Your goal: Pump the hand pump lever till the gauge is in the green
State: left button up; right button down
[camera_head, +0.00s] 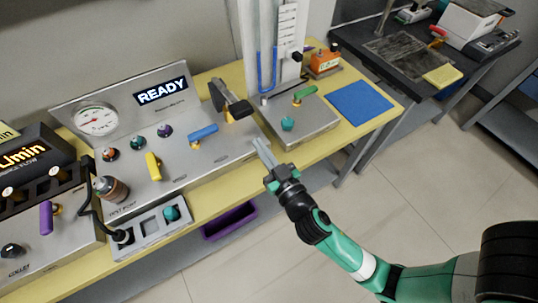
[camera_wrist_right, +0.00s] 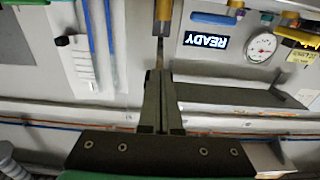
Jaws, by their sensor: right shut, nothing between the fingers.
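The hand pump lever (camera_head: 232,104), a dark bar with a small orange part, stands on the right end of the grey panel in the head view. The round white gauge (camera_head: 96,119) is at the panel's left; it also shows upside down in the wrist view (camera_wrist_right: 262,46). Its needle is too small to read. My right gripper (camera_head: 260,145) is shut and empty, in front of and to the lower right of the lever, apart from it. The wrist view shows its closed fingers (camera_wrist_right: 158,76) below a yellow part on a metal stem (camera_wrist_right: 163,14). My left gripper is out of view.
A READY display (camera_head: 162,91) sits above several coloured valve handles. A blue handle (camera_head: 203,132) lies left of my right gripper. A tube stand with a green handle (camera_head: 305,92) is to the right, beside a blue mat (camera_head: 358,103). The floor in front is clear.

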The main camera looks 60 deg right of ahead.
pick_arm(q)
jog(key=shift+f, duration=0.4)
pick_arm(e)
jog(key=v, duration=0.4)
jog(key=shift+a, duration=0.1)
dwell(1.5)
